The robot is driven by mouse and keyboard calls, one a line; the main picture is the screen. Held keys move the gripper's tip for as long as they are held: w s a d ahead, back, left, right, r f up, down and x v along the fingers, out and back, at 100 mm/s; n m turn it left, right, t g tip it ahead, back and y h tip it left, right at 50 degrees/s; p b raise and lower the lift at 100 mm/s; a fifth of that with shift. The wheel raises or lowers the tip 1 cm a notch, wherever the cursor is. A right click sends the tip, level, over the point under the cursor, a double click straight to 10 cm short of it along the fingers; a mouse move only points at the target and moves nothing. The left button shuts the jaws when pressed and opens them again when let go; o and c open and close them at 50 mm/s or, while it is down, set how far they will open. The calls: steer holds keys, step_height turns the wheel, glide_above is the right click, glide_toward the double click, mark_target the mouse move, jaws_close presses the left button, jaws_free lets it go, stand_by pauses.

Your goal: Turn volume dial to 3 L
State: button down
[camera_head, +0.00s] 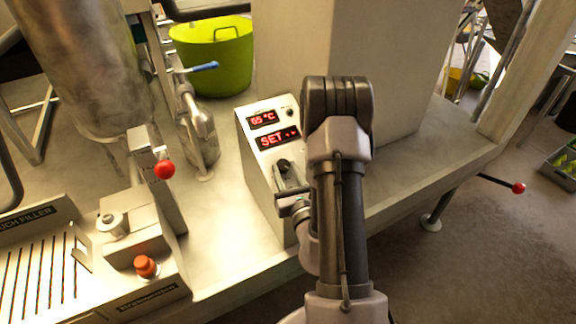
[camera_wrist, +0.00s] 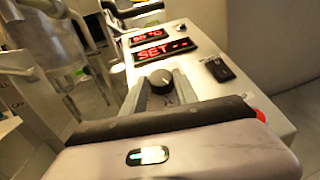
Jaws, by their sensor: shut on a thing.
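The volume dial (camera_wrist: 162,80) is a small dark knob on the sloped face of a pale control box (camera_head: 255,180). The dial also shows in the head view (camera_head: 283,165), partly covered by my gripper. My gripper (camera_wrist: 160,88) is shut on the dial, with one finger at each side of it. In the head view the gripper (camera_head: 287,180) reaches the box from the right. The lower red display (camera_wrist: 166,51) reads "SET" followed by dashes. A small light mark shows on the dial, but the scale around it cannot be read.
The upper display (camera_head: 263,120) seems to read 65 °C, with a small knob (camera_head: 290,112) beside it. A dark switch (camera_wrist: 219,69) sits right of the dial. A green tub (camera_head: 225,65) stands behind.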

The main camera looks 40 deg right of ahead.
steer(key=m+g+h+p, duration=0.1)
steer(key=p, duration=0.1)
steer(key=m+g+h+p, duration=0.1)
steer(key=m+p, duration=0.1)
steer(key=p, duration=0.1)
steer(key=r+m+h+p, duration=0.1)
steer(key=p, duration=0.2)
steer(key=shift+w+a+g, duration=0.2)
steer(key=shift+a+g, duration=0.15)
steer(key=shift+g, duration=0.05)
steer(key=m+g+h+p, duration=0.1)
steer(key=p, duration=0.1)
steer(key=shift+f+p, duration=0.1)
steer(key=shift+p, duration=0.25)
steer(key=shift+f+m+p, duration=0.1)
steer(key=shift+m+p, duration=0.2)
steer(key=shift+m, duration=0.1)
steer(key=shift+f+h+p, duration=0.2)
steer(key=shift+h+p, duration=0.1)
steer(key=c, duration=0.9)
jaws_free()
steer(key=shift+w, duration=0.1)
steer(key=shift+c, duration=0.2)
